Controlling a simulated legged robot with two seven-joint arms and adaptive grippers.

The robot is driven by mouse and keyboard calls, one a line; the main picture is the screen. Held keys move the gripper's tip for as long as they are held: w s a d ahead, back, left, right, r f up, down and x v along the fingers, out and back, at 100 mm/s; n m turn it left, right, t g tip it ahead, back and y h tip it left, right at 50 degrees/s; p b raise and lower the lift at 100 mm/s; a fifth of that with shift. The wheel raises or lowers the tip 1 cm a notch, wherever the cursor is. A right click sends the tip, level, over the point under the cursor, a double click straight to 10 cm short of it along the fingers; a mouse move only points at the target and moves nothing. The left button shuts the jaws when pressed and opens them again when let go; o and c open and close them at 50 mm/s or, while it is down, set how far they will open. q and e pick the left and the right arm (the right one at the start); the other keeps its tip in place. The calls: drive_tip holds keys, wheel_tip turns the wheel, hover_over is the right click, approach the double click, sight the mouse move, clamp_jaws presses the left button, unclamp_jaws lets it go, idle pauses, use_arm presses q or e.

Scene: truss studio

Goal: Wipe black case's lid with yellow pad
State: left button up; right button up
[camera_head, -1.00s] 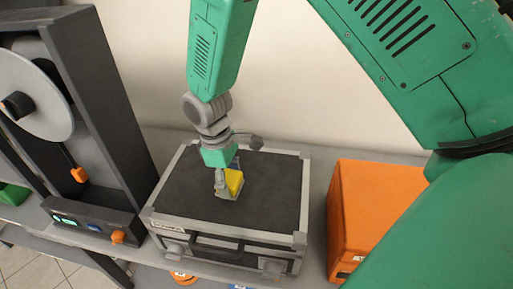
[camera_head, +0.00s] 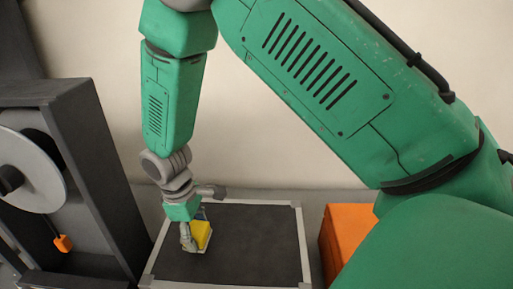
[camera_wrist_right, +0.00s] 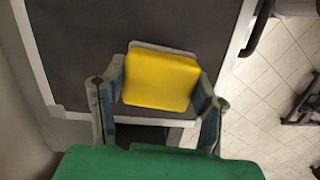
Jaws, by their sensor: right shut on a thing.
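The black case's lid (camera_head: 262,245) is a flat dark panel with a light grey rim, in the lower middle of the head view. The case's front is cut off below. My right gripper (camera_head: 196,240) is over the left part of the lid, shut on the yellow pad (camera_head: 203,233). In the wrist view the pad (camera_wrist_right: 160,82) sits between the two fingers, with a grey backing edge showing behind it. It lies over the lid (camera_wrist_right: 85,35) near one rim. The pad appears to be at the lid surface, but contact is hidden. My left gripper is not in view.
An orange box (camera_head: 345,235) stands right of the case. A dark machine frame (camera_head: 85,160) with a grey reel (camera_head: 40,165) and an orange knob (camera_head: 63,243) stands at the left. A pale wall (camera_head: 100,45) is behind. The lid's right part is clear.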

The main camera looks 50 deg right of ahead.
drive_tip(key=shift+a+r, duration=0.25)
drive_tip(key=shift+r, duration=0.25)
drive_tip(key=shift+a+r, duration=0.25)
drive_tip(key=shift+r, duration=0.2)
drive_tip(key=shift+a+r, duration=0.1)
drive_tip(key=shift+r, duration=0.3)
drive_tip(key=shift+w+d+r, duration=0.15)
drive_tip(key=shift+d+r, duration=0.1)
drive_tip(key=shift+r, duration=0.35)
drive_tip(key=shift+d+r, duration=0.25)
drive_tip(key=shift+s+d+r, duration=0.1)
drive_tip(key=shift+s+d, duration=0.1)
drive_tip(key=shift+d, duration=0.25)
drive_tip(key=shift+a, duration=0.1)
